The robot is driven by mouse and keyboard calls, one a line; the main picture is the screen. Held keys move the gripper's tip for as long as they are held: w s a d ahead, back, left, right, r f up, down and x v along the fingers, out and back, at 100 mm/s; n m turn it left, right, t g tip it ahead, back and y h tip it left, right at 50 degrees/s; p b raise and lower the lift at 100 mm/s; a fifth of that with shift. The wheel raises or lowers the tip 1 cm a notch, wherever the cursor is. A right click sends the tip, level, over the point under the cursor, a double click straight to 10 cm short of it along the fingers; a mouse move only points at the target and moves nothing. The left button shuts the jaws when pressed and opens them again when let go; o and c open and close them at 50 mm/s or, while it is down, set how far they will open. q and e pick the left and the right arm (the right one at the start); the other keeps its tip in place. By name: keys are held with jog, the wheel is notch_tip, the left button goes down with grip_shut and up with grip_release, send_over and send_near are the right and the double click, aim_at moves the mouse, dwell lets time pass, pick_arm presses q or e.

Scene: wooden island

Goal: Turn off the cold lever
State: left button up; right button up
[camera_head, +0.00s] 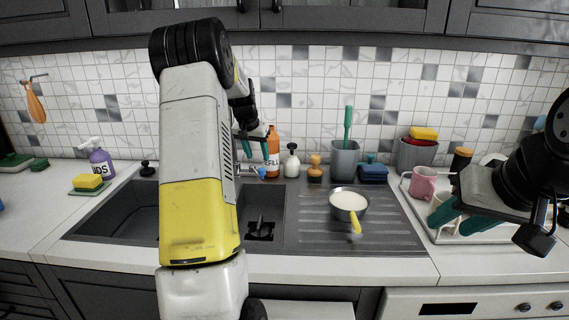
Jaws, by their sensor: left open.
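A small metal faucet part (247,169) shows at the back of the sink, just right of my arm. A small blue-marked piece (262,172), which looks like the cold lever, is at its right end. Whether it is on or off cannot be told, and most of the faucet is hidden behind my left arm. My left gripper (259,153) is open, with its teal fingers pointing down just above the lever, in front of an orange bottle (272,140). Contact cannot be made out. My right gripper (457,219) is open and empty over the dish rack at the right.
The dark sink (118,212) has a ribbed drainboard (390,235) on its right, with a pan of white liquid (348,201) on it. A soap dispenser (291,162), a grey cup (344,162) and a pink mug (423,184) stand nearby. A spray bottle (98,160) stands left.

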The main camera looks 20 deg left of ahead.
aim_at(261, 169)
pick_arm(q)
jog(key=x, duration=0.8)
jog(key=shift+w, duration=0.1)
grip_shut()
dwell(1.3)
